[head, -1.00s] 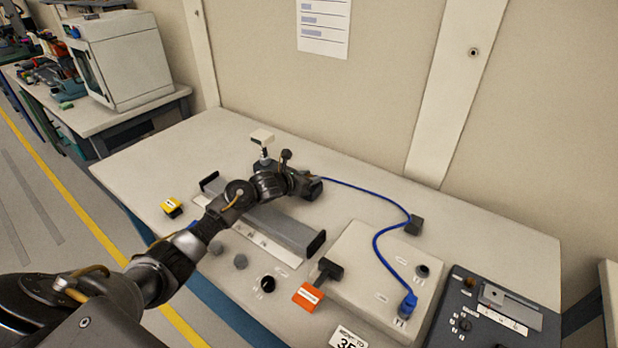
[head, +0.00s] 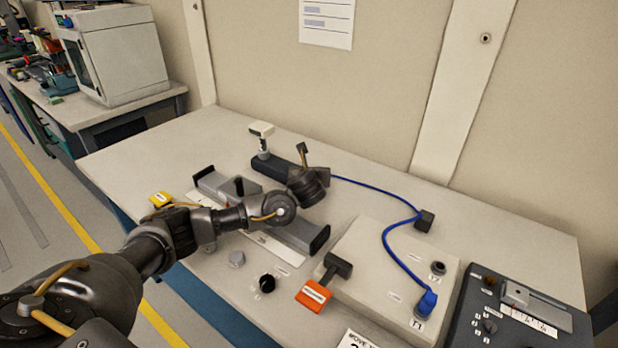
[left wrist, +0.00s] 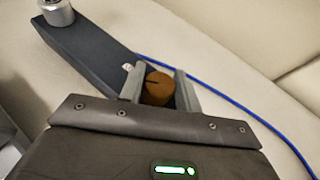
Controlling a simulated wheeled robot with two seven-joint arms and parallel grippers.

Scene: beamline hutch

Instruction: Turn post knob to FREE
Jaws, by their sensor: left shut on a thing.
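A brown-orange knob (left wrist: 159,86) with a dark index line sits at the near end of a dark bar (left wrist: 85,50) in the left wrist view. My left gripper (left wrist: 160,92) is shut on the knob, one grey finger on each side. In the head view the dark bar (head: 272,167) carries a post with a white block (head: 261,129) at its far left end. My left gripper (head: 308,190) covers the bar's right end, hiding the knob. A small light mark is beside the knob; I cannot read FREE there. My right gripper is in neither view.
A grey rail (head: 302,236) lies in front of the bar, partly behind my arm. A blue cable (head: 385,195) runs right to a beige box (head: 365,265). An orange tag (head: 314,297), a black knob (head: 266,283) and a dark control panel (head: 490,325) stand nearer.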

